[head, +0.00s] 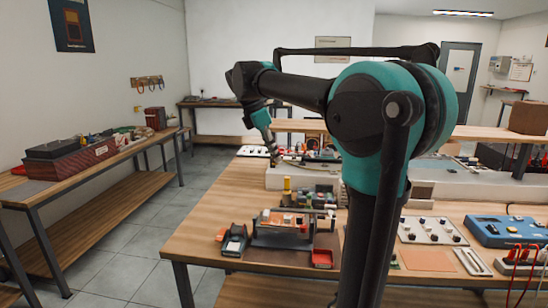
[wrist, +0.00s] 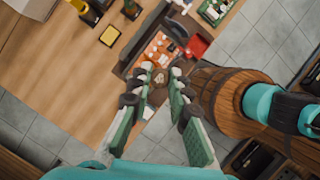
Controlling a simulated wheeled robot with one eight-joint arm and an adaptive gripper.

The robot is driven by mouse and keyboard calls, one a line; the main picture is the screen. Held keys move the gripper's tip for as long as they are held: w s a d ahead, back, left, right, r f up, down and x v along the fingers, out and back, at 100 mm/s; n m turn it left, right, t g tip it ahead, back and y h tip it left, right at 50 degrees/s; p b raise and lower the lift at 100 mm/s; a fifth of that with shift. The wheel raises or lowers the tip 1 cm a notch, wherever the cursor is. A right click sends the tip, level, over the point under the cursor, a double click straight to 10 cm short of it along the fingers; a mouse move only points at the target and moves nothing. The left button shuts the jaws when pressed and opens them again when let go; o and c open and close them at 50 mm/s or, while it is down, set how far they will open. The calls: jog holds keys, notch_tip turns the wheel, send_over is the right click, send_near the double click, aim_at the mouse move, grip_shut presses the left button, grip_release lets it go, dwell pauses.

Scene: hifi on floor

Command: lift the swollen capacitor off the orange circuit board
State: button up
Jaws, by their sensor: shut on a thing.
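The orange circuit board (head: 284,217) lies on a dark stand on the near wooden table. In the wrist view the board (wrist: 160,47) shows beyond my fingertips, with several small dark and pale parts on it. My gripper (head: 274,158) is raised over the table, farther back than the board in the head view. In the wrist view my gripper (wrist: 161,74) is shut on a small pale thing (wrist: 160,79), apparently the swollen capacitor. It is blurred and partly hidden by the fingers, so its shape and top are unclear.
A red tray (head: 322,258) and a dark-and-red box (head: 234,240) flank the stand. A blue meter (head: 505,231) with leads and a white panel of knobs (head: 431,231) lie to the right. Bare wood (head: 212,215) is free at left.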

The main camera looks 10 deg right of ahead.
jog(key=shift+r, duration=1.55)
